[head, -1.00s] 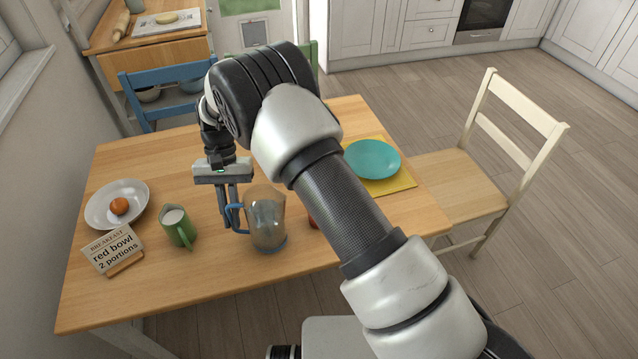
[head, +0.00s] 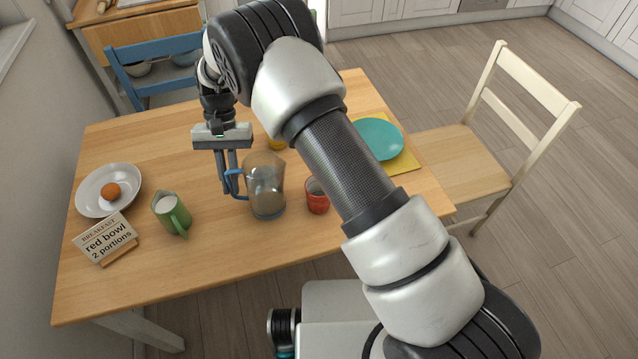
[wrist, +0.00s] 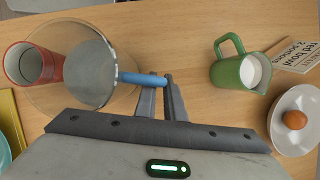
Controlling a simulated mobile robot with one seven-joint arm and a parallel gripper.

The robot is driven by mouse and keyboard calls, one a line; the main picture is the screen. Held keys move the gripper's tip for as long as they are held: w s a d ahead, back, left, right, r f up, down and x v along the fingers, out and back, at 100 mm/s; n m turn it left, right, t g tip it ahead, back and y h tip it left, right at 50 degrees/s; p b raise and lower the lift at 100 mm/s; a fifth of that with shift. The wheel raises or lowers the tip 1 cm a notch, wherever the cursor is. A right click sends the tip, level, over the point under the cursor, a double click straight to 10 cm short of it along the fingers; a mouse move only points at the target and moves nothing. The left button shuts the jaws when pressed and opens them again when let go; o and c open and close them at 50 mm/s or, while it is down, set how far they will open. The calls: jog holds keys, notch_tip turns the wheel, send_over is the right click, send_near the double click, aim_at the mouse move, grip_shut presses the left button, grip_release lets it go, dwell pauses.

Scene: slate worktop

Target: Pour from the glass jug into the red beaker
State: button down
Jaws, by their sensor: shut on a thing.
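The glass jug (head: 266,190) is clear with a blue handle and stands upright near the front middle of the table. My gripper (head: 228,190) is to its left, shut on the blue handle, which also shows between the fingers in the wrist view (wrist: 165,95). The jug's lower part looks greyish-brown. I cannot tell whether its base is just clear of the table. The red beaker (head: 317,196) stands upright close to the right of the jug. In the wrist view the beaker (wrist: 48,66) partly overlaps the jug's wide rim (wrist: 110,100).
A green jug with white contents (head: 172,214), a white plate with an orange item (head: 88,202) and a sign (head: 106,240) are on the left. A turquoise plate (head: 379,139) lies on a yellow mat (head: 405,163) at the right. A yellow thing (head: 277,144) is behind the jug.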

aim_at(248, 162)
jog(key=d+r+y+b, duration=0.1)
jog(key=y+b, duration=0.1)
jog(key=d+r+n+y+b, duration=0.1)
jog(key=r+y+b, duration=0.1)
jog(key=b, duration=0.1)
jog(key=d+r+y+b, duration=0.2)
jog(key=y, duration=0.1)
jog(key=shift+w+d+r+n+b, duration=0.1)
jog(key=shift+r+n+b, duration=0.15)
jog(key=shift+n+b, duration=0.1)
jog(key=shift+r+g, duration=0.3)
jog(key=shift+y, duration=0.3)
jog(key=shift+d+y+b, duration=0.25)
jog(key=shift+y+b, duration=0.05)
jog(key=shift+b, duration=0.4)
jog(key=shift+d+r+n+y+b, duration=0.2)
jog(key=shift+d+r+y+b, duration=0.05)
jog(key=shift+r+y+b, duration=0.3)
jog(key=shift+d+r+n+y+b, duration=0.15)
jog(key=shift+d+r+y+b, duration=0.05)
jog(key=shift+r+y+b, duration=0.35)
dwell(2.3)
